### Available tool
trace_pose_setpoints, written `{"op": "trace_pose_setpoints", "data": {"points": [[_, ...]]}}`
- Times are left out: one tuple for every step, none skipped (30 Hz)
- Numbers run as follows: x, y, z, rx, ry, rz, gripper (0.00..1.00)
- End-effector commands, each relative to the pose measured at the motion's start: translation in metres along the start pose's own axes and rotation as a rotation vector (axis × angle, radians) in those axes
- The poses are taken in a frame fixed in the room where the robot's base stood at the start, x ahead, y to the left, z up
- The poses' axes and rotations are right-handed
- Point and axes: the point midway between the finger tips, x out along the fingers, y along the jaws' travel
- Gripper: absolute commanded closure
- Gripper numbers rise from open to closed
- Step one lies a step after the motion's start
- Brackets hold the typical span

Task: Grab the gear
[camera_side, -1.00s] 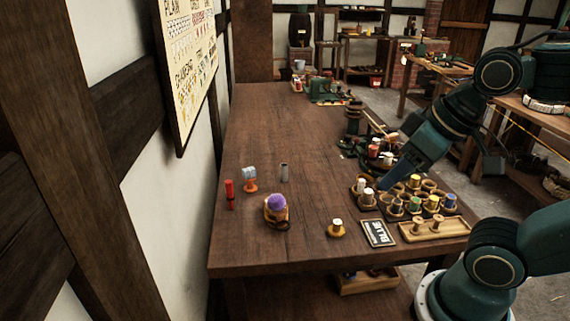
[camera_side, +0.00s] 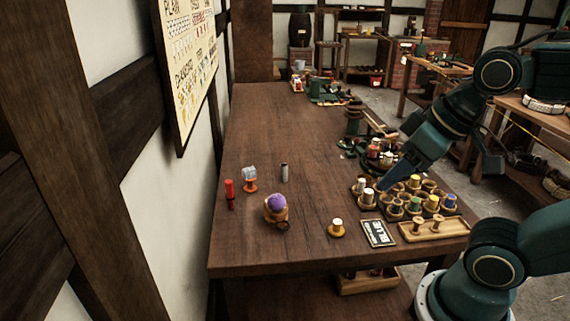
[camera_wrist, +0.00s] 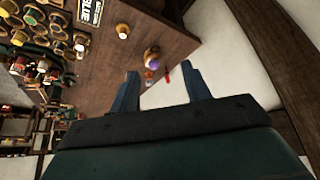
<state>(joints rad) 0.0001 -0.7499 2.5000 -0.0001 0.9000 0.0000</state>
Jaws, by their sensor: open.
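I cannot pick out a gear with certainty in either view. Dark green gear-like parts (camera_side: 348,144) lie by the right edge of the table, too small to tell clearly. My gripper (camera_side: 385,183) is above the right side of the table, near a rack of spools (camera_side: 415,203). In the wrist view its two fingers (camera_wrist: 161,80) stand wide apart with nothing held between them.
A purple ball on a wooden holder (camera_side: 277,208), a red cylinder (camera_side: 229,194), an orange-based spool (camera_side: 249,179) and a grey cylinder (camera_side: 284,172) stand on the left. A yellow spool (camera_side: 336,228) and a BLUE sign (camera_side: 379,233) are in front. The table middle is clear.

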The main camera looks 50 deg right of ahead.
Motion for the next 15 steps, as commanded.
{"op": "trace_pose_setpoints", "data": {"points": [[0.000,0.000,0.000,0.000,0.000,0.000,0.52],[0.000,0.000,0.000,0.000,0.000,0.000,0.52],[0.000,0.000,0.000,0.000,0.000,0.000,0.52],[0.000,0.000,0.000,0.001,0.000,0.000,0.52],[0.000,0.000,0.000,0.002,-0.001,0.000,0.52],[0.000,0.000,-0.001,0.006,-0.002,0.001,0.52],[0.001,0.001,-0.001,0.011,-0.003,0.001,0.52],[0.001,0.001,-0.002,0.017,-0.005,0.002,0.52],[0.002,0.001,-0.003,0.028,-0.009,0.004,0.52],[0.003,0.002,-0.004,0.040,-0.013,0.005,0.52],[0.004,0.003,-0.006,0.055,-0.018,0.007,0.52],[0.006,0.004,-0.008,0.076,-0.025,0.009,0.52],[0.007,0.004,-0.010,0.097,-0.032,0.012,0.52],[0.009,0.006,-0.012,0.119,-0.039,0.015,0.52],[0.012,0.007,-0.016,0.154,-0.049,0.020,0.52]]}}
